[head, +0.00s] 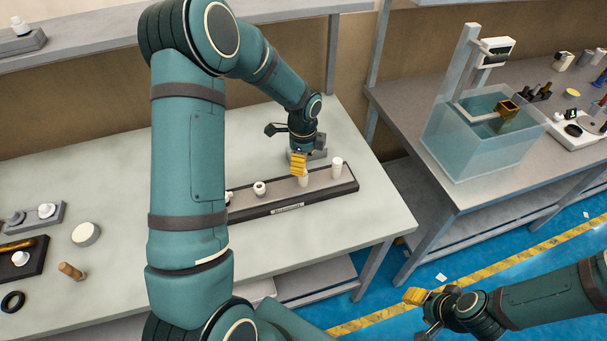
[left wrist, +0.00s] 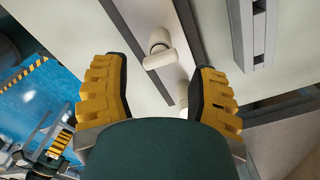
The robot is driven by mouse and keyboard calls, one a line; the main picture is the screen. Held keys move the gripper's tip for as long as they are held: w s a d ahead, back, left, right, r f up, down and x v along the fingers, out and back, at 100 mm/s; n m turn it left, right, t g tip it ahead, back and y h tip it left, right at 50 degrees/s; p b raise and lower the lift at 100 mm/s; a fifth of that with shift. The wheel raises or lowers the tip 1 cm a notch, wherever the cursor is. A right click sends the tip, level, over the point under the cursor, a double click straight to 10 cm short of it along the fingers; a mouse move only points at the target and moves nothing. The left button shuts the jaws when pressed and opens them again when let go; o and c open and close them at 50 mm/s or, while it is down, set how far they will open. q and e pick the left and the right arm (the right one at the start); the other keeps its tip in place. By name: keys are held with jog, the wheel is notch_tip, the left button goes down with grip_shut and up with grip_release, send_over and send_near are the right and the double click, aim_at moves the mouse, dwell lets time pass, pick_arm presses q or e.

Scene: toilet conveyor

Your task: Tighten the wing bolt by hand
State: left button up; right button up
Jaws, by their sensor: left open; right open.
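My left gripper (head: 299,164) is open above the far right part of the dark conveyor strip (head: 345,184) on the pale table. Its two yellow-padded fingers stand apart in the left wrist view (left wrist: 160,85), with nothing held between them. A white fitting (left wrist: 158,52) shows beyond the gap between the fingers, and another white piece (left wrist: 182,100) is partly hidden by the right finger. In the head view a white piece (head: 303,181) is just below the left gripper. I cannot make out a wing bolt for certain. My right gripper (head: 428,309) is open and empty over the floor at lower right.
More white pieces stand on the strip, one (head: 337,167) at its right end and one (head: 260,188) further left. A grey block (head: 318,154) sits behind the left gripper. A glass tank (head: 480,135) stands on the right bench. My left arm hides the table's middle.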

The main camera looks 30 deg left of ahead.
pick_arm(q)
jog(key=n+b, duration=0.1)
jog(key=n, duration=0.3)
jog(key=shift+n, duration=0.3)
jog(key=shift+n+b, duration=0.3)
jog(key=shift+n, duration=0.4)
jog(key=shift+f, duration=0.15)
jog(key=shift+f+b, duration=1.25)
jog(key=shift+f, duration=0.4)
jog(key=shift+o, duration=0.2)
jog(key=c, duration=1)
jog(key=m+p, duration=0.1)
jog(key=m, duration=0.2)
jog(key=shift+r, duration=0.1)
jog(key=shift+m, duration=0.9)
